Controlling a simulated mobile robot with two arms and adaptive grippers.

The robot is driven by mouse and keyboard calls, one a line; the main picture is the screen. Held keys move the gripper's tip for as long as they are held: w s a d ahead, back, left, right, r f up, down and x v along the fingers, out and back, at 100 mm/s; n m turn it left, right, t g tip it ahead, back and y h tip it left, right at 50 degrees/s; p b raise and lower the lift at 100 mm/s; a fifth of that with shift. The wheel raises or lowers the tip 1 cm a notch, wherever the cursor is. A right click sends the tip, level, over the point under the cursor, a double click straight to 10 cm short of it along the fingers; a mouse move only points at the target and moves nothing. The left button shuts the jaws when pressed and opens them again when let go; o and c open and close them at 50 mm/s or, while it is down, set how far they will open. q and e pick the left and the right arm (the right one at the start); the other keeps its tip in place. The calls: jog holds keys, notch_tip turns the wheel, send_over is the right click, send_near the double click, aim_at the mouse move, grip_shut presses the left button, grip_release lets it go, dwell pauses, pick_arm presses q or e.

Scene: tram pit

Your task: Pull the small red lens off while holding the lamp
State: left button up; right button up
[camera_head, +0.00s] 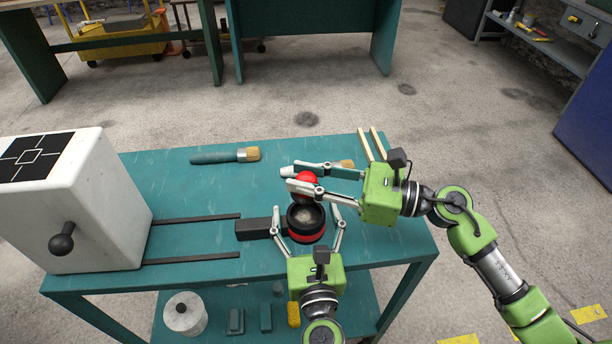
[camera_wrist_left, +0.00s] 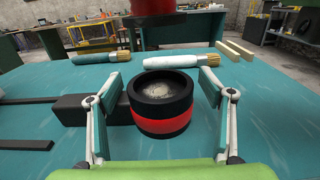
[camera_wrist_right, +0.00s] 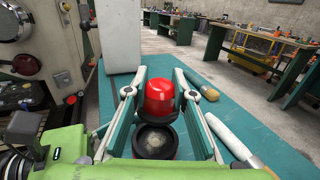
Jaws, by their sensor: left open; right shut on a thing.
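The small red lens (camera_head: 305,180) is a dome held between the fingers of my right gripper (camera_head: 289,179), which is shut on it. It also shows in the right wrist view (camera_wrist_right: 160,96), and its underside shows at the top of the left wrist view (camera_wrist_left: 160,19). The lens is apart from the lamp (camera_head: 306,236), with a gap between them in the left wrist view. The lamp (camera_wrist_left: 160,104) is a black round cup with a red band, its open top showing a pale inside. My left gripper (camera_head: 308,222) is open, with one finger on each side of the lamp.
The lamp stands on a green table (camera_head: 190,170), joined to a dark block (camera_head: 255,229). Two brushes (camera_head: 225,156) lie behind it, one partly hidden by my right gripper. Pale wooden strips (camera_head: 372,144) lie at the back right. A white box (camera_head: 75,200) stands left.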

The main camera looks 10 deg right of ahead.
aim_at(306, 177)
pick_arm(q)
jog(key=shift+r+p, duration=5.75)
jog(key=shift+r, duration=1.3)
pick_arm(e)
jog(key=shift+r, duration=5.8)
pick_arm(q)
jog(key=shift+f, duration=0.1)
pick_arm(e)
jog(key=shift+f, duration=0.1)
